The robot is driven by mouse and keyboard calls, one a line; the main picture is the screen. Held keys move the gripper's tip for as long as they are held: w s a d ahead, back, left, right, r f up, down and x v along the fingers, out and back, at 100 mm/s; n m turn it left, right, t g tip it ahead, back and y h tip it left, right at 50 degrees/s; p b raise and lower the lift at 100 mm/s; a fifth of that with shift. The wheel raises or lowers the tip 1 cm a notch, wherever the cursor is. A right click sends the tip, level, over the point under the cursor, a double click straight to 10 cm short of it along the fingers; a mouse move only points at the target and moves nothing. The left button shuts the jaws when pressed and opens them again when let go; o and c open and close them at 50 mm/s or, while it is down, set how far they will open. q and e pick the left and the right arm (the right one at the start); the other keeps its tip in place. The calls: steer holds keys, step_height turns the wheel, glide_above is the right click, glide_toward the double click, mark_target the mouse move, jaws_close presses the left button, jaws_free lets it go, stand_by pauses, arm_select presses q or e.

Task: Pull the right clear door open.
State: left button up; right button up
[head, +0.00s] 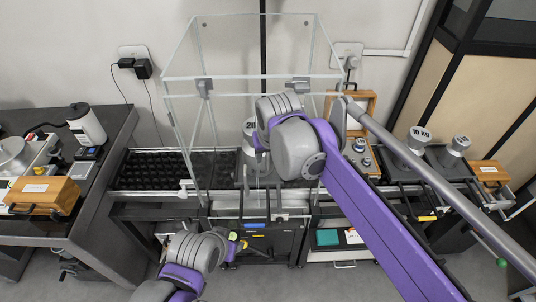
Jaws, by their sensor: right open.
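A tall clear enclosure (250,78) with pale edges stands on the middle table. The right clear door (325,66) is on its right side; my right arm hides much of its lower part, and I cannot tell whether it stands ajar. A grey weight (249,127) marked with a "20" shows inside, partly hidden. My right gripper (256,168) is open in front of the enclosure, its fingers mostly hidden by my wrist; contact with the door cannot be made out. My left gripper (236,243) is low at the front, below the table top, its jaws unclear.
A weight marked 10 kg (418,138) and another weight (457,146) stand at right, near a wooden box (488,172). A black ribbed mat (152,168) lies left of the enclosure. The left table (112,150) holds instruments and a wooden box (44,194).

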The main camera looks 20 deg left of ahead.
jaws_close()
stand_by(1.4)
